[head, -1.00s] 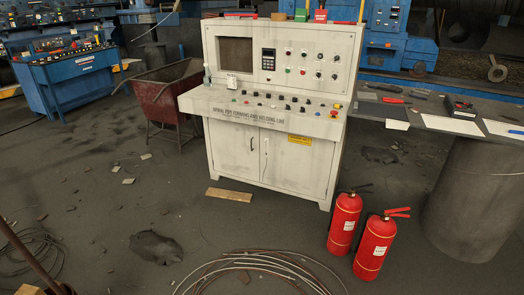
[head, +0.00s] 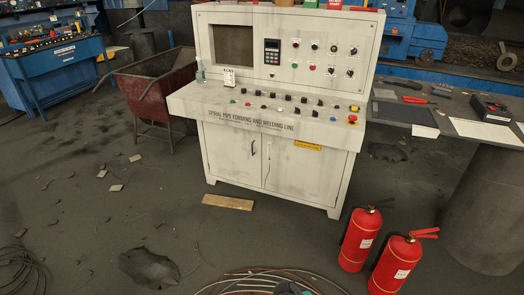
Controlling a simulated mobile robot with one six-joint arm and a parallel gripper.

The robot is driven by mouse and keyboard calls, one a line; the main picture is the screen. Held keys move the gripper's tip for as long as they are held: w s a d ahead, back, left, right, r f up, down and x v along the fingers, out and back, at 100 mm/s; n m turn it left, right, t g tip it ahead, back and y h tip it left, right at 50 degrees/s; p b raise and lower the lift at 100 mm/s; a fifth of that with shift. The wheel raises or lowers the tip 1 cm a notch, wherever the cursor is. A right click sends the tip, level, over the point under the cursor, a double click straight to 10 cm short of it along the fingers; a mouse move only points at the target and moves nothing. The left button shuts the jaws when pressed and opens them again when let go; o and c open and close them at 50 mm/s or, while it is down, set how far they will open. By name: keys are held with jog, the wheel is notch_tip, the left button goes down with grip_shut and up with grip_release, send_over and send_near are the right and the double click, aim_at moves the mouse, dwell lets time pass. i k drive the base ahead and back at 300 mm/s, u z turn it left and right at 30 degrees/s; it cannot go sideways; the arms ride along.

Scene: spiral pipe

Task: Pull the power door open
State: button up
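A pale, worn control console (head: 190,105) lettered "Spiral pipe forming and welding line" stands ahead of me. Its lower front has two closed cabinet doors. The left door (head: 230,165) has a dark upright handle (head: 253,149) near its right edge. The right door (head: 298,172) bears a yellow label (head: 307,145) at its top and a thin line near its left edge. No door is clearly marked as the power door. A small grey-teal shape (head: 290,289) at the bottom edge may be the tip of my arm; no fingers can be made out, and it is well short of the doors.
Two red fire extinguishers (head: 359,240) stand on the floor right of the console. A wooden board (head: 227,202) lies before the doors. Coiled cable (head: 245,280) and a dark lump (head: 148,267) lie nearer. A workbench (head: 470,122) is at right, a rusty cart (head: 150,95) at left.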

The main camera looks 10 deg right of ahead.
aim_at(312, 172)
jog(key=u, duration=0.15)
jog(key=i, duration=0.8)
jog(key=u, duration=0.85)
jog(key=i, duration=0.6)
jog(key=u, duration=0.3)
